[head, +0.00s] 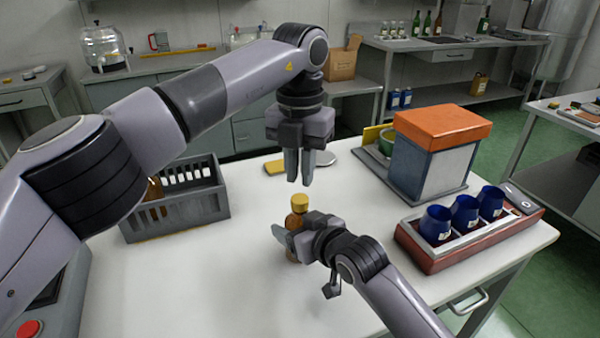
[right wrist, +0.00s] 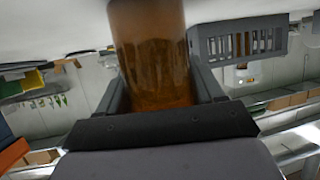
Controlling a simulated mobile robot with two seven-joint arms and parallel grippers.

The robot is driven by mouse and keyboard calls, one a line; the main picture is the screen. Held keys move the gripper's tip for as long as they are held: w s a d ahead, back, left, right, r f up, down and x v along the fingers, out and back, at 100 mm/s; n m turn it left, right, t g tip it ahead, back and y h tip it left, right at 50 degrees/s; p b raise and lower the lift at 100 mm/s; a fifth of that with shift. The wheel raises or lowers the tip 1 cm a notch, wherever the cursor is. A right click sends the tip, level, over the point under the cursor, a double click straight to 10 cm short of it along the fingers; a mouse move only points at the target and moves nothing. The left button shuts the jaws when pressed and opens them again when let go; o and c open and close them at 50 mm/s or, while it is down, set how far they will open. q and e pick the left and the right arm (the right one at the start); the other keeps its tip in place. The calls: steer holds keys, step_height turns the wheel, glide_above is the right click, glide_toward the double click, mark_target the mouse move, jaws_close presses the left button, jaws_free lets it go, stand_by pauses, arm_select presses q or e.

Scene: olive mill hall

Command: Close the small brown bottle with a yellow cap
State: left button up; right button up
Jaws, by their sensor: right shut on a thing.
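The small brown bottle (head: 296,222) stands upright on the white table, and the yellow cap (head: 299,201) sits on top of its neck. I cannot tell how tight the cap is. My right gripper (head: 287,240) is shut around the bottle's body, and the arm hides part of its lower side. The bottle (right wrist: 150,55) also fills the space between the fingers in the right wrist view, where the cap is out of sight. My left gripper (head: 300,182) points down above the cap, apart from it. Its fingers are slightly parted, with nothing between them.
A grey crate (head: 207,203) holding a brown bottle stands to the left. A box with an orange lid (head: 443,124) and a red tray (head: 470,253) with blue cups (head: 436,222) stand to the right. A yellow-ended flat object (head: 276,167) lies behind. The front table is clear.

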mark_target(300, 198)
arm_select(q)
steer(key=o, duration=0.7)
steer(key=shift+o, duration=0.2)
steer(key=n, duration=0.3)
steer(key=r+n, duration=0.1)
steer(key=n, duration=0.2)
steer(key=shift+w+n, duration=0.15)
steer(key=shift+n, duration=0.15)
steer(key=n, duration=0.3)
steer(key=r+n, duration=0.1)
steer(key=n, duration=0.3)
steer(key=shift+w+r, duration=0.1)
steer(key=shift+f, duration=4.05)
jaws_close()
steer(key=m, duration=0.6)
steer(key=shift+m, duration=0.4)
